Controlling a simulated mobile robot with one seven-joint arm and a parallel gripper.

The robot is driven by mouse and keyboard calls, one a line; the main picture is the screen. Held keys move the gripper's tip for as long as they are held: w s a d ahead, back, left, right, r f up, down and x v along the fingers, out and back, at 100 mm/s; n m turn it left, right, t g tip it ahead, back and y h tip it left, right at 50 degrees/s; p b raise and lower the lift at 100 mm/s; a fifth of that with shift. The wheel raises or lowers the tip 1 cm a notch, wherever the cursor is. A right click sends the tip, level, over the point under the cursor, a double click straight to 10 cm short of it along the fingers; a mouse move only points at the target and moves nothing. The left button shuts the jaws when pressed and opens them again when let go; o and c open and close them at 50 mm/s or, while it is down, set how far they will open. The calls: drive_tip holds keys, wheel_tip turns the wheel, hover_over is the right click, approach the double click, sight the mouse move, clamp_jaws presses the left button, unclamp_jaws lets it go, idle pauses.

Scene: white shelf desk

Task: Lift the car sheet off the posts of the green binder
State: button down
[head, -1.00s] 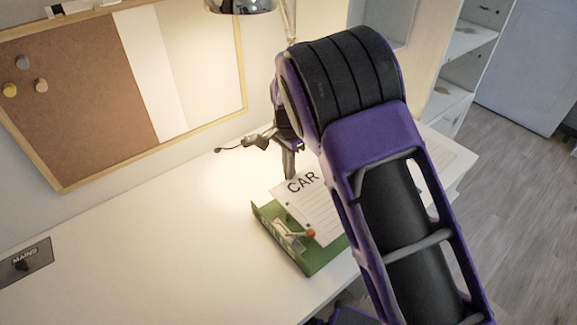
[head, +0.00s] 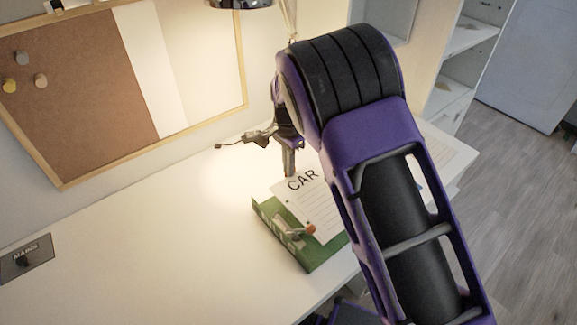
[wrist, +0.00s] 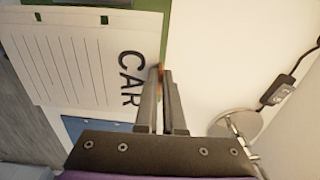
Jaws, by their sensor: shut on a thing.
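The green binder (head: 291,250) lies on the white desk, with a metal lever and orange knob (head: 310,229) on its near left side. The white car sheet (head: 312,206), lined and headed CAR, lies over it. In the wrist view the car sheet (wrist: 75,60) has two dark slots or posts along its top edge, with a green strip of binder (wrist: 148,8) beyond. Whether the posts still pass through it cannot be told. My gripper (wrist: 162,75) is shut on the sheet's edge beside the heading. In the head view my gripper (head: 290,170) is at the sheet's far edge; my arm hides its right part.
A lamp base (wrist: 236,128) and a cable with a switch (wrist: 275,92) are beside the gripper. A blue item (wrist: 85,125) lies by the sheet. A mains panel (head: 25,260) is at left. A cork board (head: 75,90) hangs behind.

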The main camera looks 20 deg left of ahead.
drive_tip(key=shift+r+p, duration=1.3)
drive_tip(key=shift+r, duration=0.85)
